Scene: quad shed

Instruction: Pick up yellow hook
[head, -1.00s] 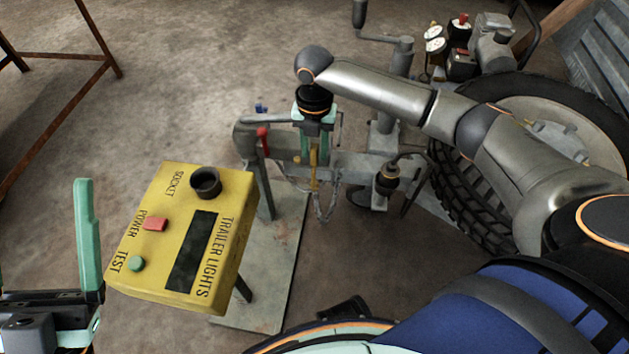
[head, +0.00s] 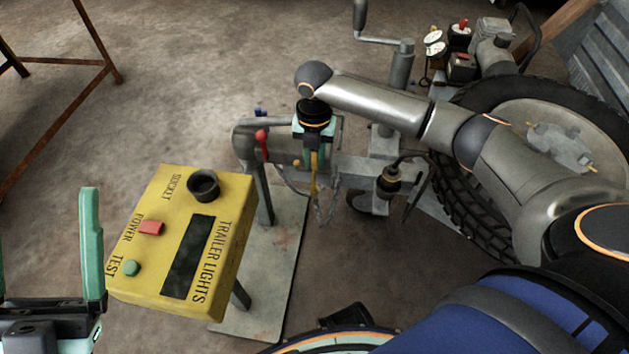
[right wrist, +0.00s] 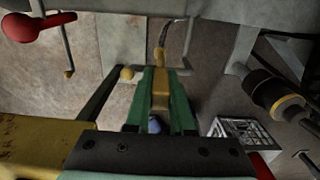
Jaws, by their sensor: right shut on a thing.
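The yellow hook (head: 315,173) hangs upright beside the grey trailer bar, and its upper part is hidden by my right gripper. In the right wrist view the yellow hook (right wrist: 161,88) lies between the two green fingers. My right gripper (right wrist: 161,105) is shut on it; in the head view the right gripper (head: 313,148) points down at the bar. My left gripper (head: 45,260) is at the lower left, its green fingers wide apart and empty, with one cut off by the picture edge.
A yellow trailer lights box (head: 205,235) stands left of the bar. A red-knobbed lever (head: 262,143) is close to my right gripper. A chain (head: 328,212) hangs below, a black plug (head: 388,182) is to the right, and a tyre (head: 455,195) lies beyond.

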